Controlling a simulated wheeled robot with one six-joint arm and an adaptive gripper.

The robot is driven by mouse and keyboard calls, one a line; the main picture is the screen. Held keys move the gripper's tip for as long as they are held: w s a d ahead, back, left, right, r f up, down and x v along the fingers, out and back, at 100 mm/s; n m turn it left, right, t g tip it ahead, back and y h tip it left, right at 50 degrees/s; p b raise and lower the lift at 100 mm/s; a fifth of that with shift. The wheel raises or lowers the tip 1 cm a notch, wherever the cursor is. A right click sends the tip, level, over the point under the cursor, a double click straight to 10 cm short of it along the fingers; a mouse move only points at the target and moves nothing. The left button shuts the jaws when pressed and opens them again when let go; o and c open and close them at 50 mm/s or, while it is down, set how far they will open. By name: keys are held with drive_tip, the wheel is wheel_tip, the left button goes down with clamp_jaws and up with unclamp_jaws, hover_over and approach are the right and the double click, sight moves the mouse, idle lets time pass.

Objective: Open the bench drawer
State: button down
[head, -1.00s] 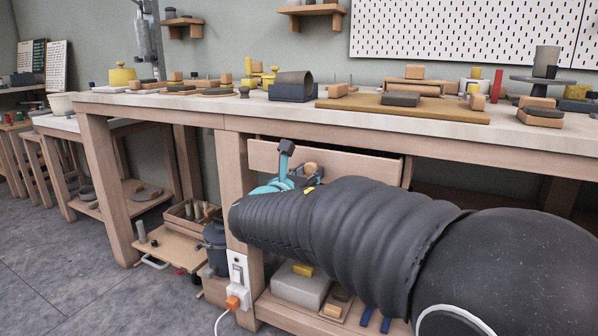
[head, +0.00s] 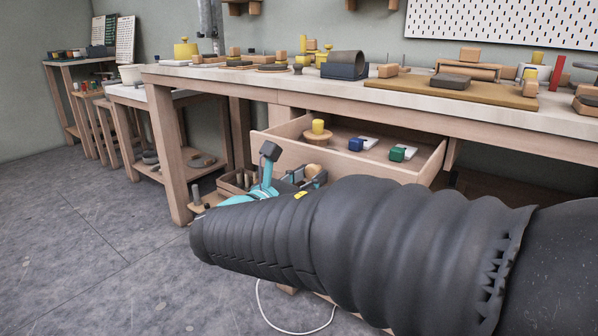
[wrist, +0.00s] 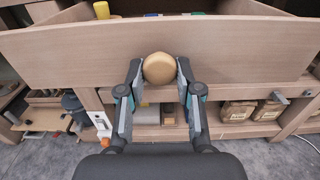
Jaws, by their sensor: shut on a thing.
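The bench drawer (head: 436,162) is pulled well out from under the bench top, and its inside shows in the head view. Its wooden front (wrist: 220,46) fills the upper part of the wrist view. A round wooden knob (wrist: 159,68) sits on the drawer front. My gripper (wrist: 160,76) is shut on the knob, with one finger on each side of it. In the head view my gripper (head: 292,178) is at the drawer front, and my dark arm hides much of the front.
In the drawer lie a yellow-topped wooden piece (head: 318,132), a blue item (head: 357,144) and a green item (head: 398,153). The bench top (head: 250,78) holds several blocks and tools. Open grey floor (head: 90,220) lies at left.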

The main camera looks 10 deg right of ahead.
drive_tip(key=shift+s, duration=0.1)
drive_tip(key=c, duration=0.8)
unclamp_jaws()
drive_tip(key=shift+a, duration=0.1)
drive_tip(key=v, duration=1.2)
